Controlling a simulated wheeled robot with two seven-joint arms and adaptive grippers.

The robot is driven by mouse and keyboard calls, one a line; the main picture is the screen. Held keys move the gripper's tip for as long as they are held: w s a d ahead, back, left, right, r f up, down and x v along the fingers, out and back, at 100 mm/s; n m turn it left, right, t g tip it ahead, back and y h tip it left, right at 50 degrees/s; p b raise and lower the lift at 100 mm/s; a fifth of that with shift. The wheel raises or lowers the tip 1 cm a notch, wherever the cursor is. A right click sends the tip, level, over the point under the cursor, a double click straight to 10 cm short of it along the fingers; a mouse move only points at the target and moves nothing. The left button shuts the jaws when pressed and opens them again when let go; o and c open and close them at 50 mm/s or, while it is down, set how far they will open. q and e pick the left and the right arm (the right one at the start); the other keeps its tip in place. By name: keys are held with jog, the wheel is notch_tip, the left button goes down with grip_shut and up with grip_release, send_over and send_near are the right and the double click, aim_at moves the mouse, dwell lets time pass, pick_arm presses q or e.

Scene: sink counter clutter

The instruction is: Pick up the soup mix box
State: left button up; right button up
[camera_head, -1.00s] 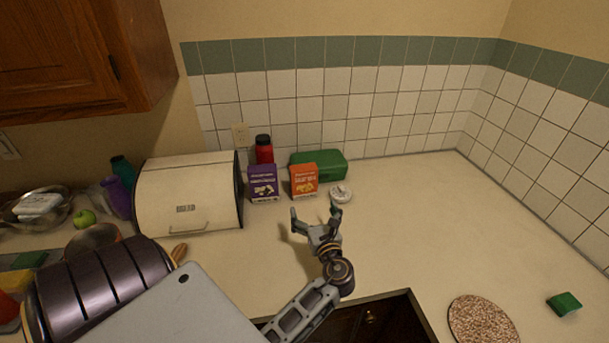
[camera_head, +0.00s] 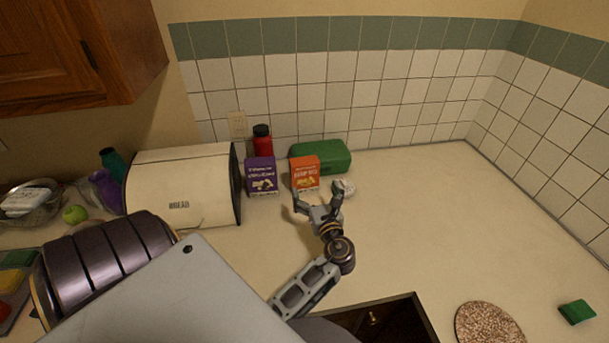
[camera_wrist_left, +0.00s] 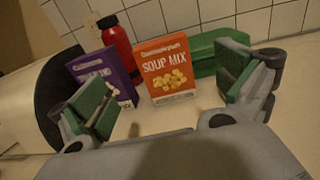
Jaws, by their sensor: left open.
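The soup mix box (camera_head: 305,172) is orange with a white lower edge and stands upright on the counter near the back wall. In the left wrist view the box (camera_wrist_left: 166,70) shows its "SOUP MIX" front between the spread fingers. My left gripper (camera_head: 318,197) is open and empty, just in front of the box and apart from it. In the wrist view the left gripper (camera_wrist_left: 165,98) has green finger pads, and the left finger covers part of the purple box (camera_wrist_left: 118,72). My right gripper is not in view.
The purple box (camera_head: 261,176) stands close left of the soup mix box. A red bottle (camera_head: 262,142) and a green container (camera_head: 325,156) are behind. The bread box (camera_head: 180,187) stands left. The counter at right is mostly clear.

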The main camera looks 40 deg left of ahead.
aim_at(306, 166)
pick_arm(q)
jog(key=shift+p+x, duration=0.75)
jog(key=shift+x, duration=3.65)
jog(key=shift+f, duration=0.1)
jog(key=shift+r+p+x, duration=0.2)
jog(key=shift+p+x, duration=0.15)
jog(key=shift+x, duration=0.5)
jog(key=shift+r+p+x, duration=0.15)
jog(key=shift+p+x, duration=0.15)
jog(key=shift+x, duration=1.4)
jog(key=shift+f, duration=0.15)
jog(key=shift+c, duration=0.4)
jog(key=c, duration=1.2)
